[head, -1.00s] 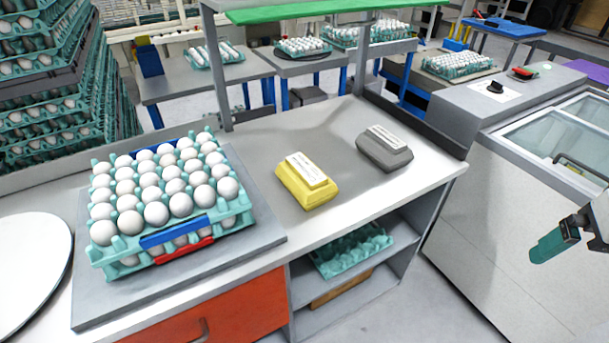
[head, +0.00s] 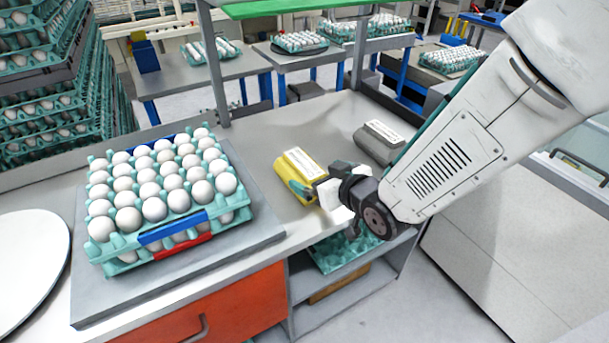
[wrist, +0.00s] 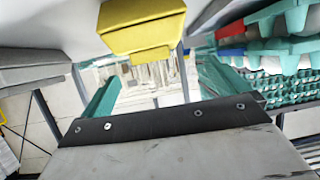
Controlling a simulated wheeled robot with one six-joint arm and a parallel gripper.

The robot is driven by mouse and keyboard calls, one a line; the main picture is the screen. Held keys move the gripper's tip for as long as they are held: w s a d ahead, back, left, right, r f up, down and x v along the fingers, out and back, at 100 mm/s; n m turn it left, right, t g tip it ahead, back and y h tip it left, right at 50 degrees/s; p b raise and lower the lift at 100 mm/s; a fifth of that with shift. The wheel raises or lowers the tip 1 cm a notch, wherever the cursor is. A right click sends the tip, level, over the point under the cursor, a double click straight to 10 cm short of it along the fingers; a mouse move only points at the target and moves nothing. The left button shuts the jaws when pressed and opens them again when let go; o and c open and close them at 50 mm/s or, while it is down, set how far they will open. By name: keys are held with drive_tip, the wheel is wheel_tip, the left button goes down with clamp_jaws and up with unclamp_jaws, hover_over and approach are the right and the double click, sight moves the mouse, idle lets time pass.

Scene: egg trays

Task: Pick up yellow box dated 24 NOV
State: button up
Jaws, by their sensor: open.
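The yellow box (head: 297,163) lies on the grey counter with a pale label on top. The print on the label is too small to read. My gripper (head: 311,181) is at its front right side, with teal fingers spread and nothing held. In the head view the fingers and wrist hide part of the box's right side. In the wrist view the yellow box (wrist: 143,32) shows at the top, just beyond the open fingers (wrist: 160,75). I cannot tell whether a finger touches it.
A grey box (head: 372,148) with a pale label stands to the right, behind my arm; it also shows in the wrist view (wrist: 30,68). A teal egg tray (head: 228,213) full of eggs stands left on a grey plate (head: 268,232). Counter between is clear.

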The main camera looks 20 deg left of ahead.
sight(308, 166)
drive_tip(key=x, duration=0.7)
drive_tip(key=shift+w+d+f, duration=0.1)
drive_tip(key=shift+w+d, duration=0.05)
drive_tip(key=shift+w, duration=0.25)
drive_tip(key=shift+c, duration=0.3)
drive_tip(key=c, duration=1.3)
